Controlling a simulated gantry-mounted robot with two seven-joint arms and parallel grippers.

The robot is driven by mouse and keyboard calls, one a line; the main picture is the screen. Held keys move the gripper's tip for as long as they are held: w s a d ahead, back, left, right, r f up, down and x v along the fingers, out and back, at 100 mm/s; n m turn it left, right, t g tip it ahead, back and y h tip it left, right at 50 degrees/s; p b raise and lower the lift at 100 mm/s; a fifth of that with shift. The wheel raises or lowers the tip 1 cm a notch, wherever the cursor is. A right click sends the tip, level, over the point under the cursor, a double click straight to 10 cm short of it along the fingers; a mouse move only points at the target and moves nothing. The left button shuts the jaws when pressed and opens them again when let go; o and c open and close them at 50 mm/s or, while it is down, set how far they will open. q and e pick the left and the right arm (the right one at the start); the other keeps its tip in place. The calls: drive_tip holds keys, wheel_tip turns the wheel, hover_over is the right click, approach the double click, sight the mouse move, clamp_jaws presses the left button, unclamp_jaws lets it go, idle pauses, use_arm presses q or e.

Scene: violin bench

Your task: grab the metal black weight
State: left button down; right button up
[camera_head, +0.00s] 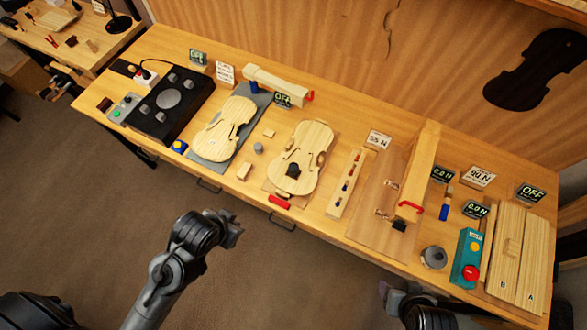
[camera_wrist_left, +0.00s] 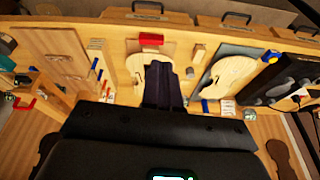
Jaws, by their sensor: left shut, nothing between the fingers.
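A small black block (camera_head: 292,171), which looks like the black weight, sits on the lower part of the middle pale violin plate (camera_head: 311,147). A small grey cylinder (camera_head: 258,148) stands between the two violin plates. My left gripper (camera_head: 238,231) is shut and empty in front of the bench, apart from the block. In the left wrist view its dark closed fingers (camera_wrist_left: 164,88) cover part of a violin plate, and I cannot make out the block there. Dark parts of my right arm show at the bottom of the head view; its finger state is unclear.
The bench (camera_head: 225,190) is crowded. A red handle (camera_head: 279,202) lies in front of the middle plate. A black control box (camera_head: 172,103) stands left; a teal box with a red button (camera_head: 467,258) and a grey round piece (camera_head: 433,257) are right. The floor in front is clear.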

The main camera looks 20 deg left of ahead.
use_arm(q)
drive_tip(key=shift+c, duration=2.4)
unclamp_jaws()
drive_tip(key=shift+s+d, duration=0.1)
drive_tip(key=shift+d, duration=0.1)
drive_tip(key=shift+a, duration=0.15)
